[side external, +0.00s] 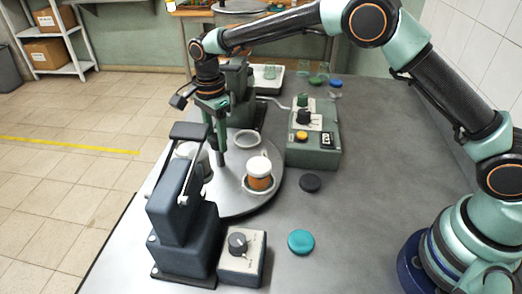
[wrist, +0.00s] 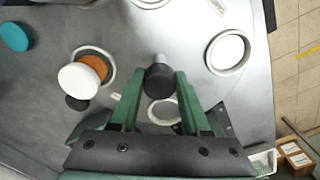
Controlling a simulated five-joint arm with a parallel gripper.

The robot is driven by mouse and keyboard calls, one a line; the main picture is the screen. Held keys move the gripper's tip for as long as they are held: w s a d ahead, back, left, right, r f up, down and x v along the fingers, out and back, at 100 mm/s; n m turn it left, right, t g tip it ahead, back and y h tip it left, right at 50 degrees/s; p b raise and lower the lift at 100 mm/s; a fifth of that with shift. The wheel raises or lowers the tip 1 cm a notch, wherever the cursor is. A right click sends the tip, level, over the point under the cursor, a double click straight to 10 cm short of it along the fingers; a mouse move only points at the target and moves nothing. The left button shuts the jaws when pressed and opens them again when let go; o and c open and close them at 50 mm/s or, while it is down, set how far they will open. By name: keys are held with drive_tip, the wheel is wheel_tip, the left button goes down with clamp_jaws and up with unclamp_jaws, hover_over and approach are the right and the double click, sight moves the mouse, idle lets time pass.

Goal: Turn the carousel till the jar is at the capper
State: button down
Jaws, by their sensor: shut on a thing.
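The jar (side external: 258,183), orange with a white lid (side external: 259,166), stands in a ring seat near the right edge of the round grey carousel (side external: 225,201). In the wrist view the jar's lid (wrist: 78,80) and orange side (wrist: 94,66) show left of my gripper. My gripper (side external: 220,146) points down over the carousel and is shut on a dark round-topped peg (wrist: 159,82); the fingers (wrist: 160,74) lie either side of it. A dark blue press with a lever (side external: 177,212) stands at the carousel's front left. A dark green machine (side external: 240,92) stands behind; which is the capper is unclear.
An empty ring seat (side external: 247,139) lies at the back of the carousel. A green control box (side external: 313,145) and a grey knob box (side external: 241,258) stand close by. A black cap (side external: 310,182) and teal cap (side external: 301,241) lie on the table. The table's right side is clear.

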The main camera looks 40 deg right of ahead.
drive_tip(key=shift+w+d+r+m, duration=0.1)
drive_tip(key=shift+r+m, duration=0.05)
drive_tip(key=shift+m, duration=6.35)
drive_tip(key=shift+c, duration=1.9)
unclamp_jaws()
wheel_tip(320, 180, up, 12)
